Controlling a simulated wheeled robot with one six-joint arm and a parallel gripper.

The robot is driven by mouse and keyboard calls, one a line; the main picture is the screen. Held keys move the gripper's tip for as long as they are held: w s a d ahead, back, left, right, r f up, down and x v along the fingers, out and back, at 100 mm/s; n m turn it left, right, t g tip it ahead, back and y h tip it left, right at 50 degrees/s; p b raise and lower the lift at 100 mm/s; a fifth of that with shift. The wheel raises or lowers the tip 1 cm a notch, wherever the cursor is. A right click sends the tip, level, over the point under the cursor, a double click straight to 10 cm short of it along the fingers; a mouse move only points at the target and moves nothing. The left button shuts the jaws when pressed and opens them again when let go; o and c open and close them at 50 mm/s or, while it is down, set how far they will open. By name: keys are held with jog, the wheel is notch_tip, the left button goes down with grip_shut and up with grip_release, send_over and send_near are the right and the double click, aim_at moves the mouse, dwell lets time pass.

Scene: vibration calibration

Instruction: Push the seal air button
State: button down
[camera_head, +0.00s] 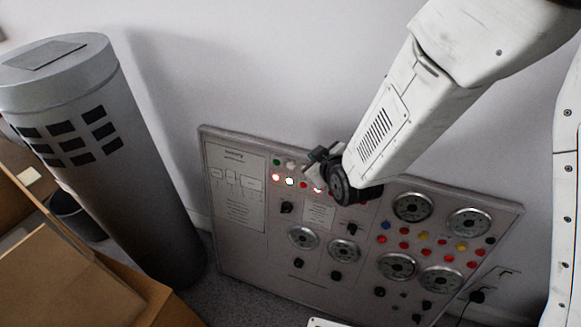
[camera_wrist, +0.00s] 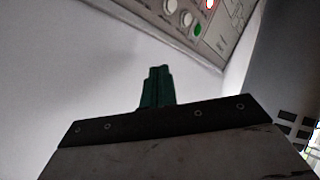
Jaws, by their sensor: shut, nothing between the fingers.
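A grey control panel (camera_head: 255,245) leans against the wall, with gauges, knobs and small coloured buttons. Its upper row of buttons (camera_head: 290,181) has several lit ones, and a green button (camera_head: 276,162) sits above them. I cannot read which one is the seal air button. My gripper (camera_head: 314,160) is at the panel's upper edge, just right of these buttons, and hides part of the row. In the wrist view my shut, empty gripper (camera_wrist: 157,72) points up toward the wall. There the panel (camera_wrist: 170,32) crosses the top, with a green button (camera_wrist: 197,28) and a lit red one (camera_wrist: 211,4).
A tall grey cylinder (camera_head: 135,170) stands left of the panel. Cardboard boxes (camera_head: 60,275) fill the lower left, with a dark bin (camera_head: 75,215) behind them. Cables and a wall socket (camera_head: 478,295) are at the lower right. The wall above the panel is bare.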

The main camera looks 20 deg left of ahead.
aim_at(290, 167)
jog(key=s+a+f+n+t+y, duration=0.1)
jog(key=s+a+f+n+y, duration=0.2)
jog(key=s+a+f, duration=0.4)
notch_tip(290, 167, down, 2)
jog(key=shift+a+f+n+y, duration=0.1)
jog(key=shift+a+n+y, duration=0.2)
jog(key=shift+a+n, duration=0.25)
jog(key=w+f, duration=0.1)
jog(key=w, duration=0.7)
jog(key=shift+w+d+f, duration=0.2)
jog(key=shift+d+f, duration=0.1)
jog(key=shift+w, duration=0.15)
dwell(1.2)
jog(key=shift+w, duration=0.3)
jog(key=shift+w+f, duration=0.15)
jog(key=shift+w, duration=0.2)
dwell(0.6)
dwell(0.3)
jog(key=shift+s, duration=0.8)
